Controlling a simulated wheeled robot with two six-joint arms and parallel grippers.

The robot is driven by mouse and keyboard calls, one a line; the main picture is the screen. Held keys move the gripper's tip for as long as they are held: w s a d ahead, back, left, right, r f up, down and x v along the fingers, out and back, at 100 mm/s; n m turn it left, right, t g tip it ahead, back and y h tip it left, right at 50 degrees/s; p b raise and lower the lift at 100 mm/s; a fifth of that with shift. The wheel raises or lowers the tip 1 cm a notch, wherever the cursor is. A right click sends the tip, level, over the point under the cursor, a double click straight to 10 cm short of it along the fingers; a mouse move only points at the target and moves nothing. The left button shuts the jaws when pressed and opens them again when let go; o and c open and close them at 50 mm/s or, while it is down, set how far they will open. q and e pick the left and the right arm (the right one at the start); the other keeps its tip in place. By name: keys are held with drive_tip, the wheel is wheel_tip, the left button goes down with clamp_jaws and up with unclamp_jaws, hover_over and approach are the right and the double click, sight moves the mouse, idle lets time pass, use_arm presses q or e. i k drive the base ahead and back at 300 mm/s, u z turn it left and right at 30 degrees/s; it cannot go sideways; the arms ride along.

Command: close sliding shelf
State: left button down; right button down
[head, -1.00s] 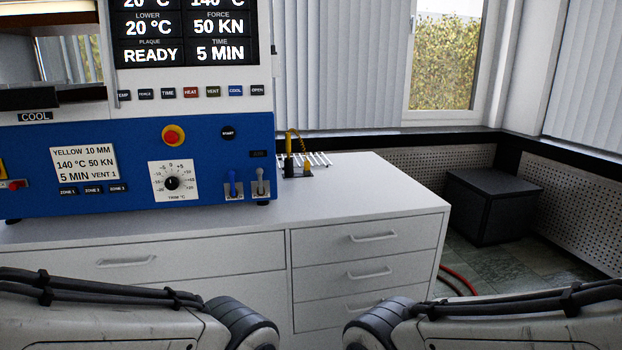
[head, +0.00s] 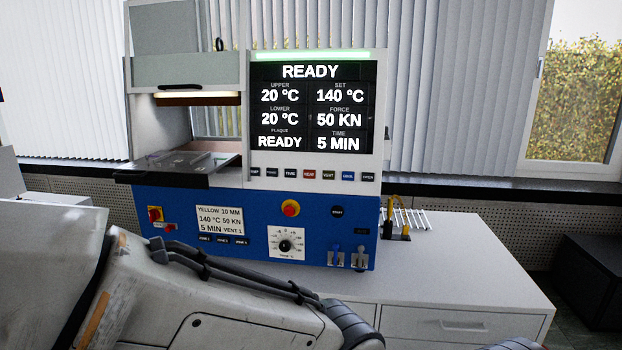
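The lab press (head: 316,110) stands on the white cabinet, with a blue lower front and a lit display reading READY. Its sliding shelf (head: 143,177) is a dark flat tray at the left, above the blue panel. The shelf juts out past the press's left side and front, so it looks pulled out. A grey metal plate (head: 190,160) lies on it. The grey guard (head: 185,69) above is raised, with the lit chamber opening below. My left arm crosses the lower left in front of the press. Neither gripper is in view.
The white cabinet (head: 480,265) has free top space right of the press. A small wire rack (head: 410,219) with a yellow-handled tool (head: 389,212) stands there. A dark box (head: 590,270) is on the floor at right. Knobs and levers line the blue panel.

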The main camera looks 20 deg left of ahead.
sight(176, 168)
drive_tip(key=u, duration=1.4)
drive_tip(key=k, duration=0.65)
drive_tip(key=z, duration=0.7)
drive_tip(key=i, duration=1.5)
drive_tip(key=u, duration=0.85)
